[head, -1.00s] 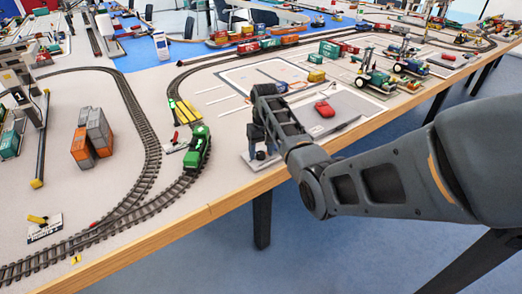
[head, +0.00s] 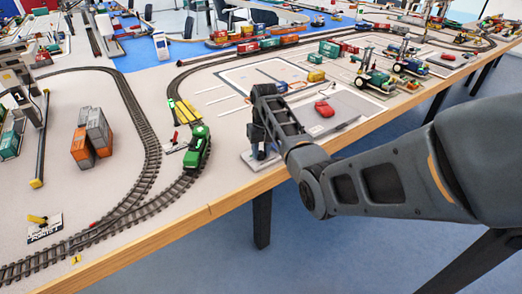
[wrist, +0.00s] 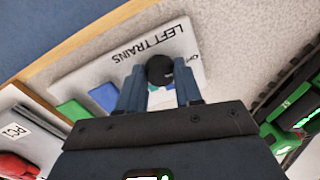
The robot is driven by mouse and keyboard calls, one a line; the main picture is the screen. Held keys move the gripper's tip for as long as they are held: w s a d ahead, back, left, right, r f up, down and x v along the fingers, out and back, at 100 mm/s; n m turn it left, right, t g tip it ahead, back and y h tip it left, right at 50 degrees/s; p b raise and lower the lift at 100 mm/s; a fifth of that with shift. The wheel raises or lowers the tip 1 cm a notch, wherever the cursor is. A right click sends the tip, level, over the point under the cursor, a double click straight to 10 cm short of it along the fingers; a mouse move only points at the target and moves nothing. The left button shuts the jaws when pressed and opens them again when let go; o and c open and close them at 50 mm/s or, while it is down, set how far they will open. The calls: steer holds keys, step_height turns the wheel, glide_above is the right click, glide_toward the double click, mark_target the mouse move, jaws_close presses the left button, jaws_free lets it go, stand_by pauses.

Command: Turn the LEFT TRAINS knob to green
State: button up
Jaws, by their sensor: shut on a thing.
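The LEFT TRAINS panel (wrist: 105,70) is a pale plate with black lettering, seen in the wrist view. A round black knob (wrist: 159,68) sits on it, between the fingers of my gripper (wrist: 160,88), which is shut on it. An "OFF" label shows to the right of the knob. Blue and green patches show on the panel to the left, and part of its face is hidden by my gripper. In the head view, my gripper (head: 258,145) points down over the panel (head: 246,160) near the table's front edge, and the knob is hidden.
A green locomotive (head: 197,148) stands on the curved track just left of my gripper. The wooden table edge (head: 225,203) runs close in front.

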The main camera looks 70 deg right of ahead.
mark_target(262, 153)
steer(key=m+p, duration=0.2)
steer(key=m, duration=0.1)
steer(key=shift+r+m, duration=0.15)
steer(key=shift+m, duration=0.15)
steer(key=shift+m+p, duration=0.65)
steer(key=shift+m, duration=1.35)
steer(key=o, duration=1)
steer(key=shift+o, duration=0.2)
steer(key=shift+s+r+b, duration=0.2)
steer(key=shift+r+b, duration=0.15)
steer(key=shift+r, duration=3.4)
